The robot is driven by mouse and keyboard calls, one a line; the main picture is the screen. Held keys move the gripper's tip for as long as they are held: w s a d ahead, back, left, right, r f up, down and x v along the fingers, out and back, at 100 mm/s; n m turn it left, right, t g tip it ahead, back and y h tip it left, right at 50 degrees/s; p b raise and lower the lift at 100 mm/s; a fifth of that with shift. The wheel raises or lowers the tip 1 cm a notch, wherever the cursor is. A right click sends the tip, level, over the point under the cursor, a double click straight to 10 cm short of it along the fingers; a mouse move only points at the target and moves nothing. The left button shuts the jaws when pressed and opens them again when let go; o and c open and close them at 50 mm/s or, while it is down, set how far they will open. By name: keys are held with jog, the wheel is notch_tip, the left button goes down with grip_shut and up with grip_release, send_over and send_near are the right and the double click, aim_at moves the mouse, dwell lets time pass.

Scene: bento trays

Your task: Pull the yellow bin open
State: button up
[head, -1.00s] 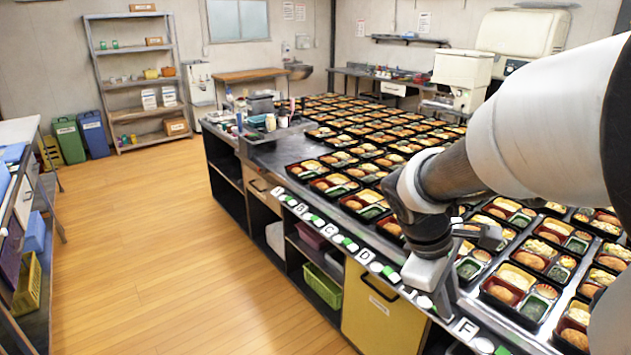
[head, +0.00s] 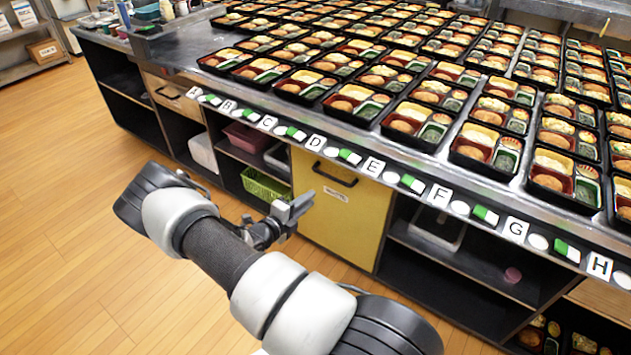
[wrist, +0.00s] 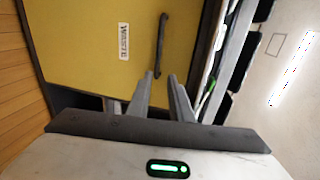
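The yellow bin (head: 345,222) sits in the front of the long counter, its panel seemingly flush and shut. A dark bar handle (head: 335,174) runs across its upper part, with a small white label below. My gripper (head: 306,202) is in front of the panel, a little below and left of the handle in the head view. In the wrist view the fingers of my gripper (wrist: 160,77) are apart with nothing between them. The handle (wrist: 161,45) lies just beyond the fingertips, lined up with the gap. The yellow panel (wrist: 85,55) shows its "WASTE" label. No contact is visible.
The counter edge (head: 400,180) with lettered tags and green-white markers overhangs the bin. Rows of bento trays (head: 480,145) cover the top. A green basket (head: 265,186) sits on the shelf left of the bin. The wooden floor (head: 60,220) is clear.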

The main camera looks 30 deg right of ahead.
aim_at(335, 180)
jog(key=shift+n, duration=0.3)
jog(key=b+x, duration=0.3)
jog(key=x, duration=1.4)
jog(key=shift+w+d+f, duration=0.1)
jog(key=shift+w+f, duration=0.15)
grip_shut()
